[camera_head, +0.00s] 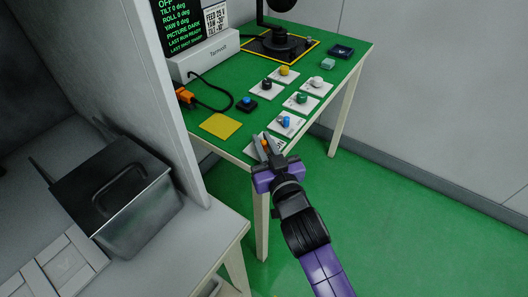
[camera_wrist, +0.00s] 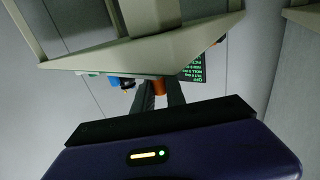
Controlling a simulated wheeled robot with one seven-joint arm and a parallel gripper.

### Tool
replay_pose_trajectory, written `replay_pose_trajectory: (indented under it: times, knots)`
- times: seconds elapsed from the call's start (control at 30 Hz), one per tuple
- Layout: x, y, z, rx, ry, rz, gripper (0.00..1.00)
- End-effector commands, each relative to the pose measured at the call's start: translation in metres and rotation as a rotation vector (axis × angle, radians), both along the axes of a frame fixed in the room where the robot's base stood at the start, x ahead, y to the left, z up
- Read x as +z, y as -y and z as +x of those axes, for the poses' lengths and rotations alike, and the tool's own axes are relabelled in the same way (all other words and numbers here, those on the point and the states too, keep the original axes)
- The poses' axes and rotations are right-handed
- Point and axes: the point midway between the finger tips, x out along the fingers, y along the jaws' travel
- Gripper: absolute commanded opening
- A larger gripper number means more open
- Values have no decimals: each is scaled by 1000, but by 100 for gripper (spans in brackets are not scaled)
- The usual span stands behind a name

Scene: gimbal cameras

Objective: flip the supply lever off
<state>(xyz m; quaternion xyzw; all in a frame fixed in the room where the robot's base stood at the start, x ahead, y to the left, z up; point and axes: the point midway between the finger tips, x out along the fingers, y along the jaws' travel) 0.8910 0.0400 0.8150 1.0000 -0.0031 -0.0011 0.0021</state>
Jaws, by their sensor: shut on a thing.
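A small orange lever handle (camera_head: 265,143) stands at the near corner of the green table, on a pale plate mostly hidden by my gripper. I take it for the supply lever; its label cannot be read. My gripper (camera_head: 266,148) reaches it from the front with its fingers on either side and is shut on it. In the wrist view the orange handle (camera_wrist: 159,87) shows between my dark fingers (camera_wrist: 160,94). The lever's base and exact tilt are hidden.
Plates with yellow, white, green and blue knobs (camera_head: 286,121) stand just behind, near a yellow square (camera_head: 220,126). A black screen (camera_head: 182,24) reads "TILT 0 deg" and "PICTURE DARK". A grey partition (camera_head: 165,90) and a metal bin (camera_head: 120,195) stand left. Open floor lies right.

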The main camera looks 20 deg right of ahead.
Motion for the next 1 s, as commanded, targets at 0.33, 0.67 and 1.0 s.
replay_pose_trajectory:
  times: [0.33,0.67,1.0]
  knots:
    - [-5,-5,-4,-60,2,1,0]
    - [0,-4,-6,-96,3,5,0]
    - [0,-3,-5,-97,2,5,38]
